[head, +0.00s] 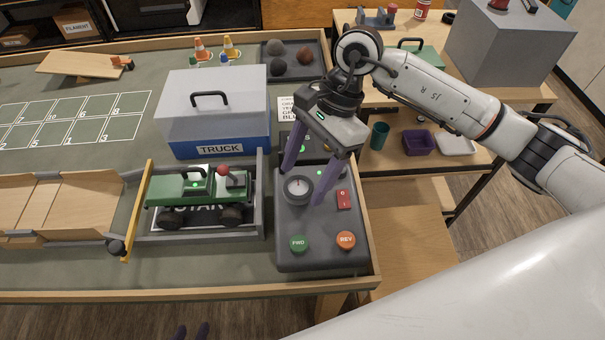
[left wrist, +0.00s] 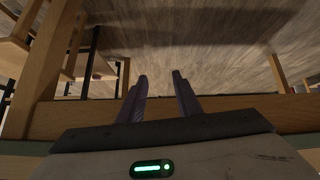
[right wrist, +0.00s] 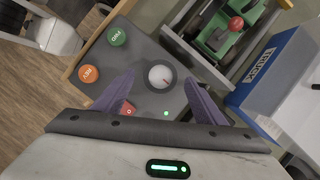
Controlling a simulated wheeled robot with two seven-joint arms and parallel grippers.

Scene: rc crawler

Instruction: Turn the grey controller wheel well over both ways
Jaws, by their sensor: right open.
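The grey controller wheel (head: 297,187), a round dial with a pale face and a small mark, sits on top of the dark controller box (head: 290,220). The wheel also shows in the right wrist view (right wrist: 160,76). My right gripper (head: 302,188) is open, with one purple finger on each side of the wheel. I cannot tell whether the fingers touch its rim. My left gripper (head: 192,331) shows only its fingertips at the bottom edge of the head view. In the left wrist view (left wrist: 160,76) its fingers are apart and empty over the floor.
The box also carries a green FWD button (head: 298,243), an orange REV button (head: 345,240) and a red switch (head: 344,199). A green crawler truck (head: 175,190) stands in a grey bay to the left. A blue-and-grey TRUCK case (head: 212,110) stands behind it.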

